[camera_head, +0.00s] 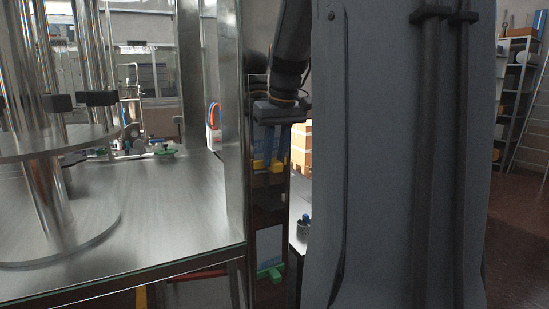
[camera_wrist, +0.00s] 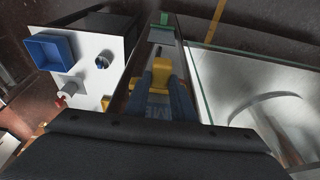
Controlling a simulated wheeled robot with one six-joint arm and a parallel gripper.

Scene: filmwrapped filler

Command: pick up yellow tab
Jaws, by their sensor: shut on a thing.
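The yellow tab (camera_wrist: 162,72) is in the middle of the wrist view, between the two blue fingertips of my gripper (camera_wrist: 160,84). In the head view, the yellow tab (camera_head: 259,165) shows at the tips of my gripper (camera_head: 272,160), which points down. My gripper is shut on the tab. The fingers cover part of it in both views. The tab is at a dark, narrow upright panel (camera_head: 267,230) beside the steel table. I cannot tell whether the tab is apart from what lies under it.
A steel table (camera_head: 170,215) with a glass edge stands close to the left of my gripper. A green part (camera_head: 270,272) sits lower on the panel. A white-topped stand (camera_wrist: 85,80) bears a blue tray (camera_wrist: 50,52). A shelf rack (camera_head: 518,90) stands far right.

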